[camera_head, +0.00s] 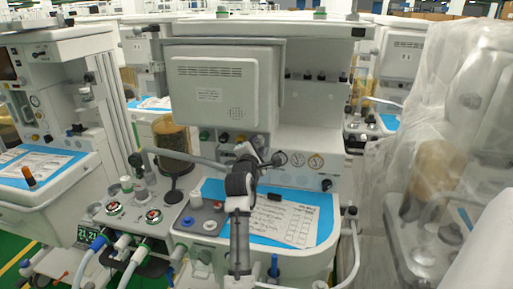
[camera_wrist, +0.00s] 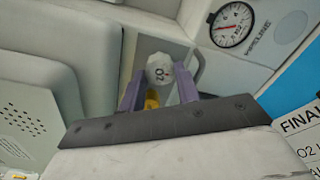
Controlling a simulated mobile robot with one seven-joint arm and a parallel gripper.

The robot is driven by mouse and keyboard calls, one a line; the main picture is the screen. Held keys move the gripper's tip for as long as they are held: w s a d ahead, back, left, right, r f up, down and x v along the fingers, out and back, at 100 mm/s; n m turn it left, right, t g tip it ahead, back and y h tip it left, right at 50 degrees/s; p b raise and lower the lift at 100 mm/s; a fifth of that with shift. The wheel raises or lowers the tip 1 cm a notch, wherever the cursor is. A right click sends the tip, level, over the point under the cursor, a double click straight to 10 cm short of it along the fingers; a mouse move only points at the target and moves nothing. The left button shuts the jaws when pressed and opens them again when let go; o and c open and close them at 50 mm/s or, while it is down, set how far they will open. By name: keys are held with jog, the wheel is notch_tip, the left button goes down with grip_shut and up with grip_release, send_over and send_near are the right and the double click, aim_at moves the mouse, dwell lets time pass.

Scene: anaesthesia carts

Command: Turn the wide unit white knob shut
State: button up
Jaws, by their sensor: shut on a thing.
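The white knob (camera_wrist: 158,66), faceted and marked O2, sits between the two purple fingers of my gripper (camera_wrist: 157,84) in the wrist view. The fingers are shut on it, one on each side. A small yellow part (camera_wrist: 151,99) shows just below the knob. In the head view my dark arm reaches up in front of the wide unit (camera_head: 302,105), to its panel below the grey monitor. The arm hides the knob and fingertips there.
A round gauge (camera_wrist: 232,24) is right of the knob. The grey monitor (camera_head: 212,90) hangs above the panel. A blue mat (camera_head: 213,188) with papers (camera_head: 285,218) covers the worktop. A plastic-wrapped unit (camera_head: 440,150) stands close on the right, another cart (camera_head: 65,60) on the left.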

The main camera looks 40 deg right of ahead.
jog(key=m, duration=0.4)
jog(key=shift+b, duration=0.4)
jog(key=shift+m+b, duration=0.35)
jog(key=shift+m, duration=1.85)
jog(key=o, duration=1)
jog(key=shift+c, duration=0.2)
jog(key=b+v, duration=0.3)
jog(key=v, duration=1.1)
